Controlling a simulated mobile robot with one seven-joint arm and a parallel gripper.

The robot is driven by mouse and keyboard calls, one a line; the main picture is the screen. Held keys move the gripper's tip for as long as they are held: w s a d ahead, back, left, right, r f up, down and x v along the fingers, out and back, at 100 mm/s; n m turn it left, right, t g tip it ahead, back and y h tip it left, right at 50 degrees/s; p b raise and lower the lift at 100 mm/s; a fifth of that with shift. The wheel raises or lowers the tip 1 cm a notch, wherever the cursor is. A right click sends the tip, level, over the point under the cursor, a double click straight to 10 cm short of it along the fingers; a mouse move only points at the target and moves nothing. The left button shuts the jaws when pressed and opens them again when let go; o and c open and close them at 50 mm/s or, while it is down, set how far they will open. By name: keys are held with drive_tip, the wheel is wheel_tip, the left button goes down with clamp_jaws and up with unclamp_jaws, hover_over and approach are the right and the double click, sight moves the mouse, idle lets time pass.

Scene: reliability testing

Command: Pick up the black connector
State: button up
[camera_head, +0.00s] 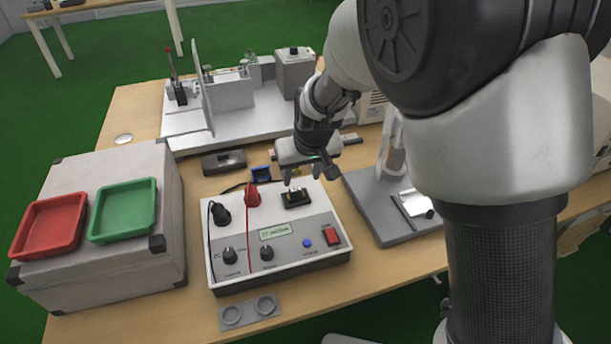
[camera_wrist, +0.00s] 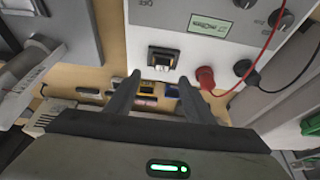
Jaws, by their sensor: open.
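The black connector (camera_head: 296,199) sits on the top face of a white test box (camera_head: 280,241), toward the box's back right. It shows light metal-coloured parts on top. In the wrist view the connector (camera_wrist: 163,58) lies just beyond and between the fingertips. My gripper (camera_head: 307,178) is above the back edge of the box, pointing down, close over the connector. In the wrist view my gripper (camera_wrist: 160,77) has its two dark fingers spread with nothing between them. The exact height gap to the connector cannot be told.
A red plug (camera_head: 252,195) and a black plug (camera_head: 220,213) with cables stand left of the connector. A grey case with a red tray (camera_head: 50,224) and a green tray (camera_head: 123,209) is at left. A grey stand (camera_head: 380,213) is close at right. A white fixture (camera_head: 240,125) is behind.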

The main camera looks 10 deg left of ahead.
sight(296, 190)
drive_tip(key=x, duration=0.4)
drive_tip(key=shift+w, duration=0.1)
drive_tip(key=b+x, duration=0.1)
drive_tip(key=x, duration=0.4)
drive_tip(key=shift+a+f, duration=0.1)
drive_tip(key=shift+a, duration=0.15)
drive_tip(key=c, duration=0.8)
